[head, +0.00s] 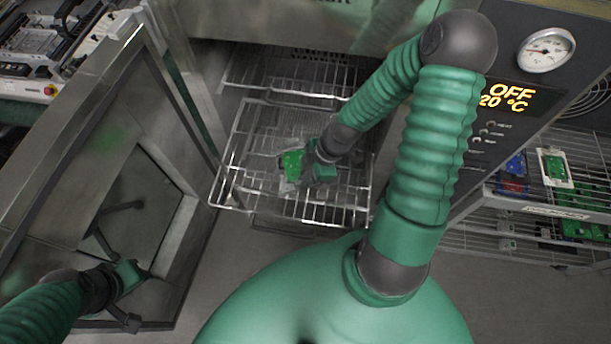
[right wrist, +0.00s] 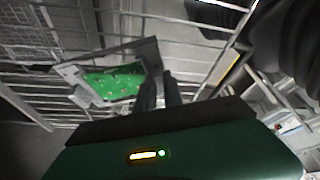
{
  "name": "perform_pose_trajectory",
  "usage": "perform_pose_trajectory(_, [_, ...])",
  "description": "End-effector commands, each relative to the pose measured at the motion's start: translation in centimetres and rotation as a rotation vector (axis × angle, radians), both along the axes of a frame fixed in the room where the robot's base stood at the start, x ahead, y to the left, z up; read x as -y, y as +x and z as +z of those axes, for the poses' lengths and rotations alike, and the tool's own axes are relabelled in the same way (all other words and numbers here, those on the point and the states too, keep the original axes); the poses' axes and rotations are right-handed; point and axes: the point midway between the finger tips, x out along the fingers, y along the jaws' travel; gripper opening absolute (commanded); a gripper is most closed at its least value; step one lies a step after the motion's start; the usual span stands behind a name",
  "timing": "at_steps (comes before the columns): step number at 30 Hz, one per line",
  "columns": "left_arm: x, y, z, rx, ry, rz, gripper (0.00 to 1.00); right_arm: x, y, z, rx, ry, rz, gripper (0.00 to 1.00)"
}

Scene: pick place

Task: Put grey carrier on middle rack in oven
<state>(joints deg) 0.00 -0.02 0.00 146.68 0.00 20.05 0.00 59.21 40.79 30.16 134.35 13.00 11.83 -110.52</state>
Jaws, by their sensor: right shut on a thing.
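The grey carrier (head: 288,187) with a green circuit board lies over a pulled-out wire rack (head: 345,211) of the oven. In the right wrist view, the carrier's grey frame (right wrist: 72,73) surrounds the green board. My right gripper (head: 307,163) is shut on the carrier's edge; its two fingers (right wrist: 160,92) meet the frame in the wrist view. I cannot tell whether the carrier rests on the wires or is slightly above.
The oven's control panel shows "OFF 20 °C" (head: 508,97) beside a round gauge (head: 546,49). Further wire shelving shows inside the oven behind the pulled-out rack. A shelf (head: 540,211) with several boards stands at right. A machine (head: 35,50) stands at upper left.

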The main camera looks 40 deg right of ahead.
Motion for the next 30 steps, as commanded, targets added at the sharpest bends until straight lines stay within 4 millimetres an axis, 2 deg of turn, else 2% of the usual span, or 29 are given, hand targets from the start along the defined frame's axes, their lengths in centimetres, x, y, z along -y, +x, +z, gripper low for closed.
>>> perform_pose_trajectory(3, [0.0, 0.0, -0.1, 0.0, 0.0, 0.0, 0.36, 0.0, 0.1, 0.0, 0.001, -0.001, 0.001, 0.0])
perform_pose_trajectory(4, [0.0, 0.0, -0.1, 0.0, 0.0, 0.0, 0.36, 0.0, 0.1, 0.0, 0.001, -0.001, 0.001, 0.13])
perform_pose_trajectory(9, [0.0, 0.0, -0.1, 0.0, 0.0, 0.0, 0.36, 0.0, 0.0, 0.0, 0.002, -0.001, 0.0, 0.34])
perform_pose_trajectory(20, [0.0, 0.0, -0.2, 0.0, 0.0, 0.0, 0.36, 0.3, 0.0, 0.6, 0.003, -0.002, -0.002, 0.34])
perform_pose_trajectory(23, [0.0, 0.0, -0.6, 0.0, 0.0, 0.0, 0.36, 1.0, -0.3, 2.1, 0.006, -0.006, -0.004, 0.34])
perform_pose_trajectory(30, [0.0, 0.0, -0.6, 0.0, 0.0, 0.0, 0.36, 3.1, -1.5, 8.0, 0.004, -0.008, -0.005, 0.34])
